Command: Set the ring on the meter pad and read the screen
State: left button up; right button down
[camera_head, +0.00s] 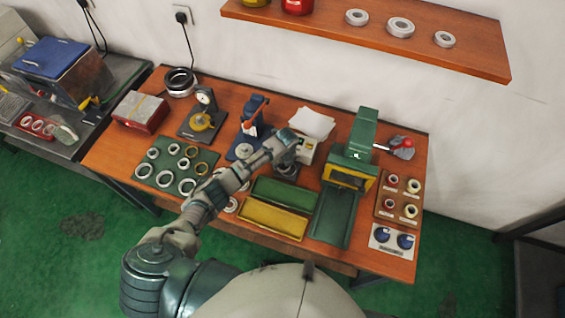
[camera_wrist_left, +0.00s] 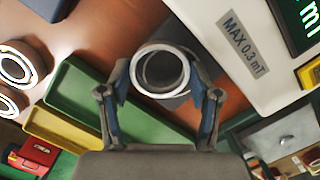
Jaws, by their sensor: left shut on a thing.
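A metal ring (camera_wrist_left: 160,72) sits between the two fingers of my left gripper (camera_wrist_left: 162,100), which is shut on it. In the head view my left gripper (camera_head: 287,150) is over the meter's front, and the ring is hidden there. The meter (camera_head: 307,152) is a pale box. In the wrist view its body (camera_wrist_left: 225,12) has a "MAX 0.3 mT" label. Its dark screen (camera_wrist_left: 300,22) shows green characters, cut off by the frame edge. The dark meter pad (camera_wrist_left: 182,48) shows behind the ring; I cannot tell whether they touch. My right gripper is out of view.
A green tray (camera_head: 286,193) and yellow tray (camera_head: 272,219) lie in front of the meter. A green press (camera_head: 352,160) stands right, a blue-and-red device (camera_head: 252,118) left. A mat (camera_head: 171,166) with several rings lies farther left.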

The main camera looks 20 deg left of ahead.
pick_arm(q)
jog(key=shift+d, duration=0.35)
jog(key=shift+a+f, duration=0.15)
jog(key=shift+f, duration=0.15)
jog(key=shift+d, duration=0.45)
jog(key=shift+d+f+b, duration=0.1)
jog(key=shift+d+b, duration=0.2)
jog(key=o, duration=1.2)
jog(key=shift+a, duration=0.25)
jog(key=shift+d+r, duration=0.1)
jog(key=shift+r, duration=0.1)
notch_tip(320, 180, up, 7)
jog(key=p, duration=0.7)
jog(key=shift+f, duration=0.25)
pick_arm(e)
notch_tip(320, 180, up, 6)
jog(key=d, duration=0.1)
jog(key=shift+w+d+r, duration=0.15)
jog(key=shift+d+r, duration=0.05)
